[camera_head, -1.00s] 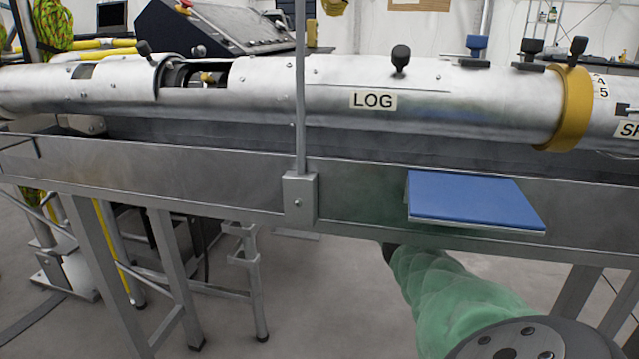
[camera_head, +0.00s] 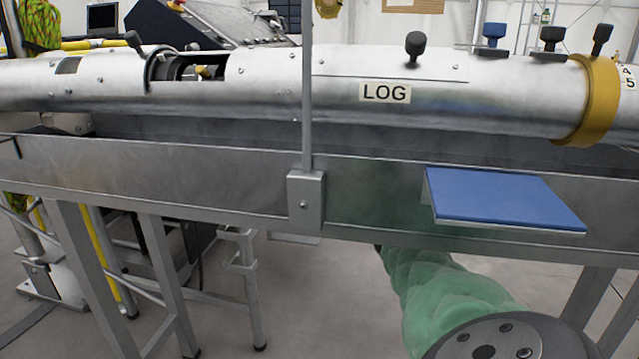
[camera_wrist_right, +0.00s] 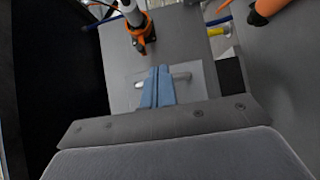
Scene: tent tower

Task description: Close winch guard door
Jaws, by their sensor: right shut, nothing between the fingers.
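In the right wrist view, the blue fingers of my right gripper (camera_wrist_right: 157,88) are shut, with nothing between them. The handle is on a grey panel (camera_wrist_right: 203,52), which may be the winch guard door. I cannot tell whether the fingers touch the handle. The panel's hinge and full outline are not clear. Neither gripper shows in the head view, and no winch guard door can be made out there.
The head view shows a long metal tube (camera_head: 270,85) labelled LOG over a grey trough, an upright pole (camera_head: 307,80) and a blue pad (camera_head: 505,197). In the right wrist view, an orange hook (camera_wrist_right: 143,38) hangs beyond the fingers and a dark area fills the left.

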